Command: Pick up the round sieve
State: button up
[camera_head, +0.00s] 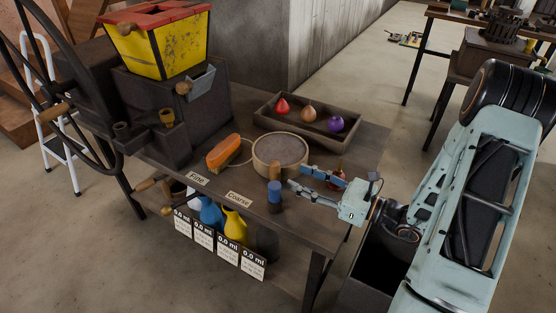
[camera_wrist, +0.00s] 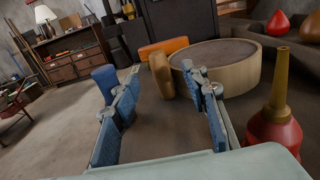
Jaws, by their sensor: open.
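The round sieve (camera_head: 263,167) lies on the workbench, a wide pale wooden ring with a grey-brown inside. It also shows in the wrist view (camera_wrist: 240,78), right of centre. A short brown wooden piece, which looks like its handle (camera_wrist: 161,76), sticks out towards me. My gripper (camera_head: 289,180) is open at the near right side of the sieve, with blue-padded fingers. In the wrist view my gripper (camera_wrist: 152,85) has the handle showing in the gap between its fingertips. I cannot tell whether the handle is fully between the fingers; no contact shows.
A red bottle (camera_wrist: 275,128) with a tan neck stands close to my right finger. An orange brush (camera_head: 222,151) lies left of the sieve. A tray (camera_head: 300,129) with several colored flasks sits behind it. A dark machine with a yellow hopper (camera_head: 165,45) stands at left.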

aim_at(282, 170)
jog(key=b+x, duration=0.1)
jog(key=x, duration=0.5)
jog(key=shift+w+a, duration=0.1)
jog(key=shift+a, duration=0.15)
jog(key=shift+c, duration=0.5)
jog(key=shift+r, duration=0.1)
grip_shut()
